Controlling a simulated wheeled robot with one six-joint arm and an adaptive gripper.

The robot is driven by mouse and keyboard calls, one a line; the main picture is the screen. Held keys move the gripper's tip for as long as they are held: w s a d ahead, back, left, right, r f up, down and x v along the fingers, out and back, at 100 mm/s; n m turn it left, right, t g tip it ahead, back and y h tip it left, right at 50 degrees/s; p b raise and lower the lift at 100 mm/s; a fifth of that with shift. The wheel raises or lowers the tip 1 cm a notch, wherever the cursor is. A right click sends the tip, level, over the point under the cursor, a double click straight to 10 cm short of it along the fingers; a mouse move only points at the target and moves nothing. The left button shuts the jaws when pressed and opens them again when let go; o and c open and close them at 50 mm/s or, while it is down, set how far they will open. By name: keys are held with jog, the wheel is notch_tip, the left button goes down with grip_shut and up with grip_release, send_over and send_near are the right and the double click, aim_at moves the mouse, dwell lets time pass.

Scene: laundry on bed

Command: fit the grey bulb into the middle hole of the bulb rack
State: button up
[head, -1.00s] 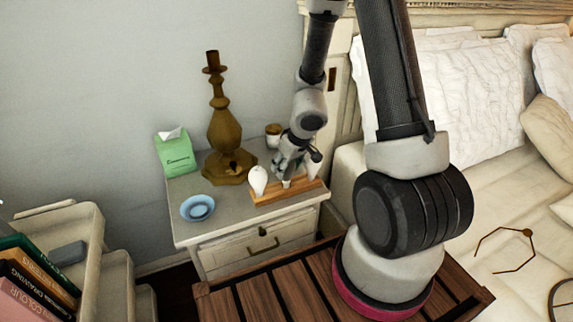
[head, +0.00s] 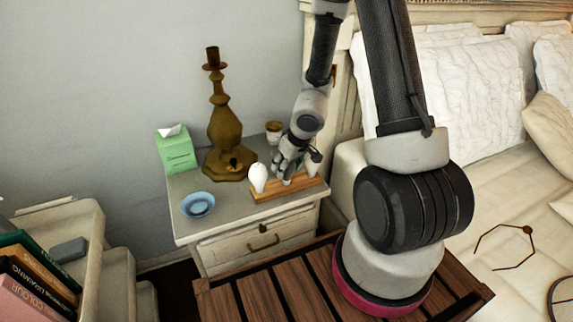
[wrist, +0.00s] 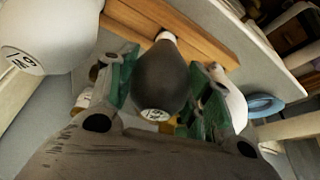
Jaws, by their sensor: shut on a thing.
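The grey bulb (wrist: 160,78) is dark, with a pale label on its round end. My gripper (wrist: 158,100) is shut on it, with a green-padded finger on each side. Its pale cap points at the middle of the wooden bulb rack (wrist: 205,42). I cannot tell whether the cap is inside the hole or just above it. In the head view my gripper (head: 287,170) is over the middle of the rack (head: 300,191) and mostly hides the grey bulb. A white bulb (head: 257,177) stands at the rack's left end; another (head: 312,167) is at the right, partly hidden.
The rack is on a pale nightstand (head: 225,225). A blue dish (head: 198,205), a brass candlestick (head: 225,130), a green tissue box (head: 176,152) and a small lidded jar (head: 273,132) also stand there. White bulbs flank my fingers closely.

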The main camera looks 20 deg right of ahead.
jog(key=o, duration=1.1)
jog(key=shift+c, duration=0.2)
jog(key=shift+s+r, duration=0.25)
jog(key=shift+r, duration=0.3)
jog(key=shift+v, duration=3.15)
jog(key=shift+d, duration=0.1)
